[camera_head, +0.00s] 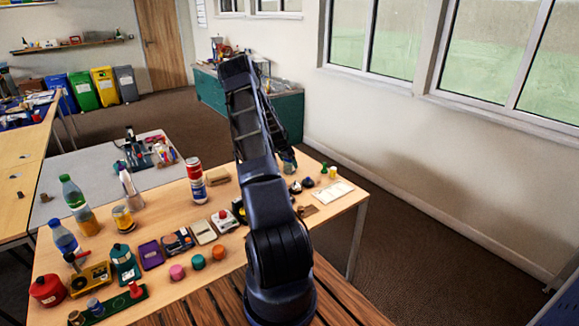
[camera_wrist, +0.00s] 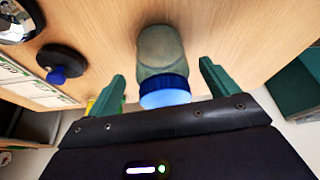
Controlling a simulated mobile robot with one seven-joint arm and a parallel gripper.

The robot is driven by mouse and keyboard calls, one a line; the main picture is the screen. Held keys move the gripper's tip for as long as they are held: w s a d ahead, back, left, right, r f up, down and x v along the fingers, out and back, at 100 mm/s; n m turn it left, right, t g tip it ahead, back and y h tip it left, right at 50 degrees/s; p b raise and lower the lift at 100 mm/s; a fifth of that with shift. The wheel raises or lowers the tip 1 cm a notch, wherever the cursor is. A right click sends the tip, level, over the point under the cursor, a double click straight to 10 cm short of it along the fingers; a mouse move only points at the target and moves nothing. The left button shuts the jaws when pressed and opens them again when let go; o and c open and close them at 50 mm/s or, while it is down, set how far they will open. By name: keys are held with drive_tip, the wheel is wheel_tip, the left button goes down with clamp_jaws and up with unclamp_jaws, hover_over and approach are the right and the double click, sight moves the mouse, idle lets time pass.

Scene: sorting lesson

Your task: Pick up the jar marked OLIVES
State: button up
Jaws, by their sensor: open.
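A jar (camera_wrist: 160,48) with a blue lid and a dull grey-green body shows in the wrist view, by the wooden table top. No label or word can be read on it. My gripper (camera_wrist: 162,70) is open, with one green finger on each side of the jar's lid end. Gaps show between both fingers and the jar. In the head view my arm reaches over the table's far side, and its end, near a small greenish shape, is mostly hidden by my own links. I cannot tell there whether that shape is the jar.
In the wrist view a black disc with a blue knob (camera_wrist: 60,65) lies left of the jar. In the head view a white sheet (camera_head: 332,191) lies near the right edge. A red-topped can (camera_head: 195,180) and several small items crowd the table's left and middle.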

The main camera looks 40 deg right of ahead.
sight(289, 164)
drive_tip(key=shift+x, duration=1.55)
drive_tip(key=shift+w, duration=0.1)
drive_tip(key=c, duration=1.2)
